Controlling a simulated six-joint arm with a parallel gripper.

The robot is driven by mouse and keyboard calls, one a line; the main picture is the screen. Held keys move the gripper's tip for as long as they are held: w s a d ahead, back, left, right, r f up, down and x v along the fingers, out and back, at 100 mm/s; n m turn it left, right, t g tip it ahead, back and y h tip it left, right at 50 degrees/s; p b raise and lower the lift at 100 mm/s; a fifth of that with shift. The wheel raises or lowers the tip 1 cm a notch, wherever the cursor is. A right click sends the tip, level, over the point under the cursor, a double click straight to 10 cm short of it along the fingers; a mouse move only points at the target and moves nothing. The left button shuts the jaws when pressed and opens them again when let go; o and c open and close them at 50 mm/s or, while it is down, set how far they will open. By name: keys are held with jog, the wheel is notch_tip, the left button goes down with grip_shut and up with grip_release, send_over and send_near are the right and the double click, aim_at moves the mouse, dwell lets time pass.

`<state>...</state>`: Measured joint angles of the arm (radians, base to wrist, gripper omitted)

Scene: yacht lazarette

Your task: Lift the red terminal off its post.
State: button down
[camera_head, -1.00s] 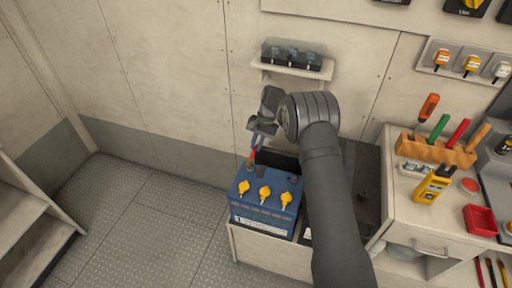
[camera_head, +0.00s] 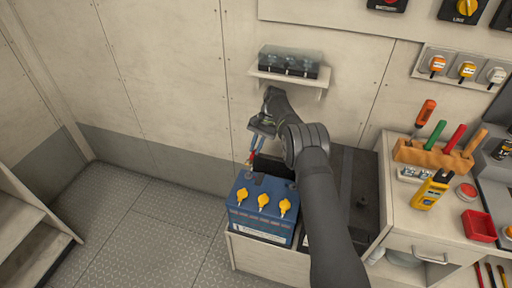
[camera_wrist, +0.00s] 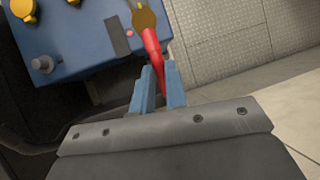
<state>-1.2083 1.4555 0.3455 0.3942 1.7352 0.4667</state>
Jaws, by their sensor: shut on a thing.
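The red terminal, a red sleeve with a brass-coloured clamp end, shows in the wrist view (camera_wrist: 150,40) and small in the head view (camera_head: 249,160). My gripper (camera_wrist: 163,88) is shut on its red part, the two blue fingers either side of it. The clamp end points away from my gripper, over the edge of the blue battery (camera_head: 262,211). In the head view the clamp appears slightly above the battery's back left corner, apart from it. The post below it is too small to make out clearly. Another grey post (camera_wrist: 42,65) stands bare on the battery top.
Yellow caps (camera_head: 263,200) line the battery top. A wall shelf with a clear-covered box (camera_head: 290,62) is just above my gripper. The bench at right holds a tool rack (camera_head: 434,154), yellow meter (camera_head: 431,191) and red tray (camera_head: 479,224). Floor at left is clear.

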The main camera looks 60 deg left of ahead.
jog(key=c, duration=1.5)
grip_release()
jog(key=shift+o, duration=0.2)
jog(key=shift+s+d, duration=0.1)
jog(key=shift+s+d+f+t+y, duration=0.3)
jog(key=shift+s+d+t+y, duration=0.15)
jog(key=shift+t+y, duration=0.35)
jog(key=shift+s+d+f+n+t+y, duration=0.15)
jog(key=shift+s+d+f+t+y, duration=0.25)
jog(key=shift+t+y, duration=0.2)
jog(key=shift+s+d+f+n+t+y, duration=0.15)
jog(key=shift+s+d+f+t+y, duration=0.15)
jog(key=shift+f+t+y, duration=0.25)
jog(key=v, duration=1.8)
jog(key=d+n+t, duration=0.4)
jog(key=d+t, duration=0.1)
jog(key=d, duration=1.2)
jog(key=s+a+r+m+g+y, duration=0.2)
jog(key=a+r+m+g+y, duration=0.1)
jog(key=r, duration=0.7)
jog(key=shift+s+a+r+m+g, duration=0.35)
jog(key=shift+a+m, duration=0.35)
jog(key=shift+a, duration=0.5)
